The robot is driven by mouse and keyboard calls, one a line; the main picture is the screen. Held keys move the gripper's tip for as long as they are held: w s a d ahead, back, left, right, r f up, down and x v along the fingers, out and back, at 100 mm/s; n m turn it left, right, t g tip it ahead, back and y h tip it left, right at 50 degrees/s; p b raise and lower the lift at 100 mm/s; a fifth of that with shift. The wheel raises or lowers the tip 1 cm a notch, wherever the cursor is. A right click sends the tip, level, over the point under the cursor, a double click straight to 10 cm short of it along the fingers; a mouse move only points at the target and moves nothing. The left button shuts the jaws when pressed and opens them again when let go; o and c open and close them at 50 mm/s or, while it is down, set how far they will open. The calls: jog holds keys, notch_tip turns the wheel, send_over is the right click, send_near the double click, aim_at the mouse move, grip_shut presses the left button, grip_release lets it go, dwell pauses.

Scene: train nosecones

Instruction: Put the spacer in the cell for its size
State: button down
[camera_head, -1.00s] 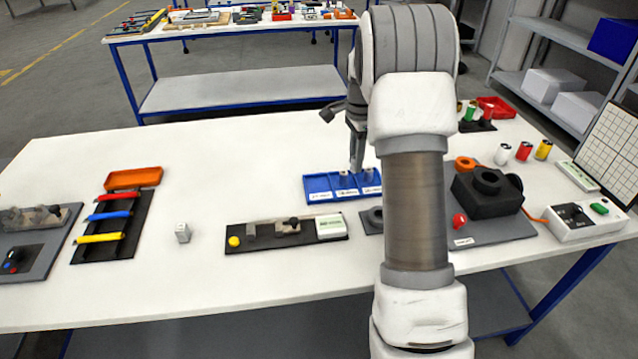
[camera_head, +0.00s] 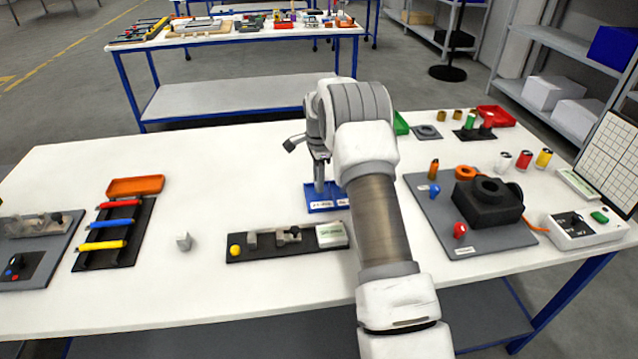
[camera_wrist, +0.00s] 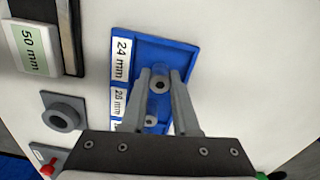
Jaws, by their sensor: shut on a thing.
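In the wrist view, my gripper (camera_wrist: 160,78) is shut on a small grey round spacer (camera_wrist: 160,88) with a dark centre hole. It holds the spacer over or in the cell labelled 24 mm of the blue tray (camera_wrist: 185,52); I cannot tell whether the spacer touches the floor. Another grey round spacer (camera_wrist: 152,121) sits in the neighbouring cell, whose label appears to read 28 mm. In the head view, my gripper (camera_head: 319,190) points down at the left part of the blue tray (camera_head: 318,207). My arm hides the tray's right part.
A black fixture board (camera_head: 290,248) with a white labelled display box (camera_head: 332,235) lies in front of the tray. A grey mat (camera_head: 425,215) with a black block (camera_head: 487,205) is to the right. A small grey block (camera_head: 184,241) stands left. The table between is clear.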

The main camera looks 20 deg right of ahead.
jog(key=shift+f, duration=0.55)
jog(key=shift+f, duration=0.15)
jog(key=c, duration=0.7)
grip_release()
jog(key=shift+o, duration=0.2)
